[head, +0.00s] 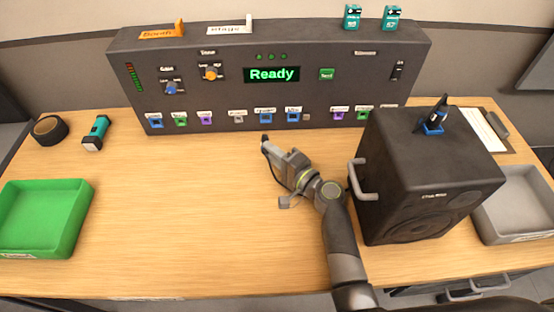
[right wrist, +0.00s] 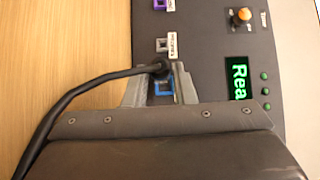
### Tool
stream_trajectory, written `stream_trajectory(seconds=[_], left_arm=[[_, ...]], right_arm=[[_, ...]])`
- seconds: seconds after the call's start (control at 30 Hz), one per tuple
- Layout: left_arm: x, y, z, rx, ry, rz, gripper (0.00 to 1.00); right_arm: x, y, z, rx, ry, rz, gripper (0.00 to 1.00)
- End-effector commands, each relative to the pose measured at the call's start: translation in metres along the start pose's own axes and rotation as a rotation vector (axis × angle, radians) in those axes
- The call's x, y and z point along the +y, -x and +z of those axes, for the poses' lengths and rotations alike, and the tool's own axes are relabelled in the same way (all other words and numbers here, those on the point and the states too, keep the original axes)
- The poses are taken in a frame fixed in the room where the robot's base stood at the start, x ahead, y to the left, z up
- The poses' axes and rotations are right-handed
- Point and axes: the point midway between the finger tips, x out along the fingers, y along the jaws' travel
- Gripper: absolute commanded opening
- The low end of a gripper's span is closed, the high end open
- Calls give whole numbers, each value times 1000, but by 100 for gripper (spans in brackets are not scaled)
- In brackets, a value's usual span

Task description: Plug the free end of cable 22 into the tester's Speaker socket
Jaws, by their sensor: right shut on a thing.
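The dark tester (head: 220,85) stands at the back of the table, its display reading "Ready". A row of coloured sockets runs along its lower front. A blue socket (head: 266,117) lies just beyond my right gripper (head: 266,142); its small label looks like "Speaker". In the right wrist view my right gripper (right wrist: 152,85) is shut on a black cable end (right wrist: 158,66). The black cable (right wrist: 70,97) bends away to the left. A blue socket (right wrist: 163,88) shows between the fingers. I cannot tell whether the plug touches the tester, and no cable number is readable. My left gripper is out of view.
A large black speaker box (head: 400,190) with a handle stands right of my arm. A blue socket with a black plug (head: 435,116) is on its top. A green tray (head: 45,250) is at left, a grey tray (head: 515,238) at right. The table's left middle is clear.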

Motion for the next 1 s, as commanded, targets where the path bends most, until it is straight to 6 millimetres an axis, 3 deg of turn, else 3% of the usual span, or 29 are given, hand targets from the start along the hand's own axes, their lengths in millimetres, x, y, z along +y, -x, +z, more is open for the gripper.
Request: stream_trajectory(seconds=[1.0], left_arm=[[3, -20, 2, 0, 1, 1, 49]], right_arm=[[0, -42, -36, 2, -20, -17, 0]])
